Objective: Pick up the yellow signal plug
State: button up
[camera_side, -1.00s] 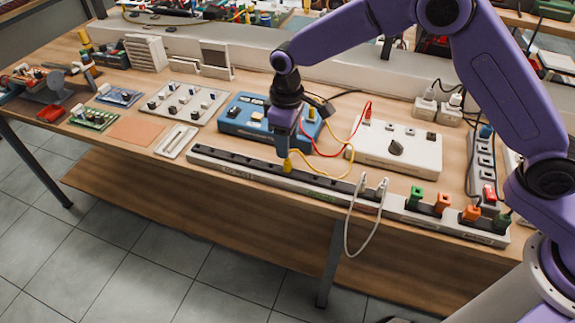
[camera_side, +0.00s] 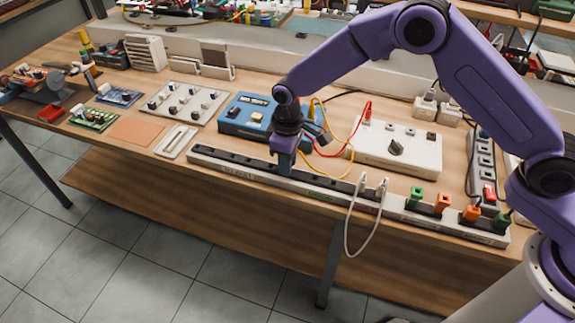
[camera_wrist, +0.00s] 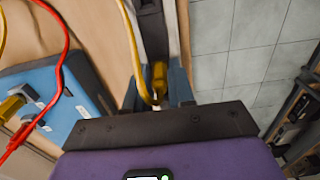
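The yellow signal plug (camera_wrist: 159,76) stands in the long dark socket strip, with a yellow cable looping from it. In the wrist view it lies between the two blue-grey fingers of my gripper (camera_wrist: 157,90). The fingers are apart, with a visible gap on the plug's left side; contact on the right cannot be told. In the side view my gripper (camera_side: 283,160) points down at the socket strip (camera_side: 225,160), and its fingers hide the plug.
A blue box (camera_side: 250,127) with another yellow plug (camera_wrist: 12,104) stands behind the strip. A white box (camera_side: 397,148) with a dark knob is at right. Red and yellow cables loop near my gripper. White plugs (camera_side: 372,186) and green and orange plugs (camera_side: 443,203) stand farther right.

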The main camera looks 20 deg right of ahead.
grip_shut()
